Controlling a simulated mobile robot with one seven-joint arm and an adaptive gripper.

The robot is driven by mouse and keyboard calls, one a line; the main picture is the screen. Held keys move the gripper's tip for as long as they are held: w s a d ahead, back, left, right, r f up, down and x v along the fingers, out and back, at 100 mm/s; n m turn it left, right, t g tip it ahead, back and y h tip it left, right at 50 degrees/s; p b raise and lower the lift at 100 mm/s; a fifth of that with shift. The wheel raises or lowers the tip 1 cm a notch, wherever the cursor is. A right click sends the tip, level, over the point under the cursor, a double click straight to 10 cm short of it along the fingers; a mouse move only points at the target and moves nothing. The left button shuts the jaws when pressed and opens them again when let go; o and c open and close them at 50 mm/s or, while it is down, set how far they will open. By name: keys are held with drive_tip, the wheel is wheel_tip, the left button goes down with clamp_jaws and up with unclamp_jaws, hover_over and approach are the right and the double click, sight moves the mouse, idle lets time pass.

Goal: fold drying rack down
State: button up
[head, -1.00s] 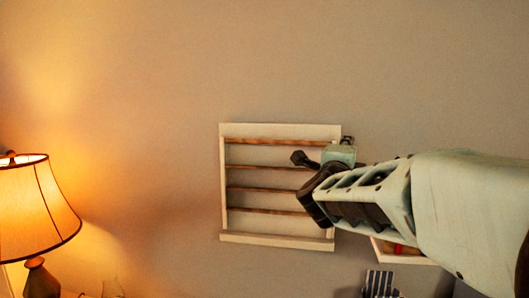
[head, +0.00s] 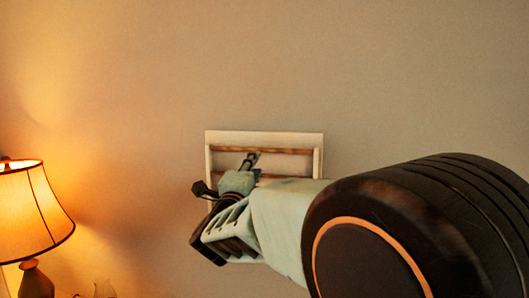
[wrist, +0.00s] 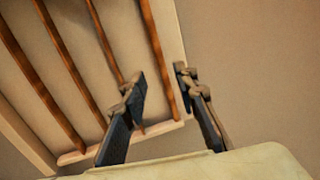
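The drying rack (head: 265,138) is a pale frame with several brown rods, upright against the wall in the head view. My arm and gripper hide its lower part. My gripper (head: 250,160) is in front of the rack's left and middle part. In the wrist view the rack (wrist: 72,157) fills the upper left, with its rods running slantwise. My gripper (wrist: 160,80) is open there, its two dark fingers apart near one end of the frame. A rod shows between the fingers in the picture; I cannot tell whether they touch it.
A lit lamp (head: 35,212) with an orange shade stands at the far left, clear of my arm. The plain wall (head: 400,70) above and around the rack is free. My arm blocks the lower right of the head view.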

sight(263, 150)
drive_tip(key=p+x, duration=0.2)
drive_tip(key=x, duration=0.7)
drive_tip(key=shift+p, duration=0.35)
clamp_jaws()
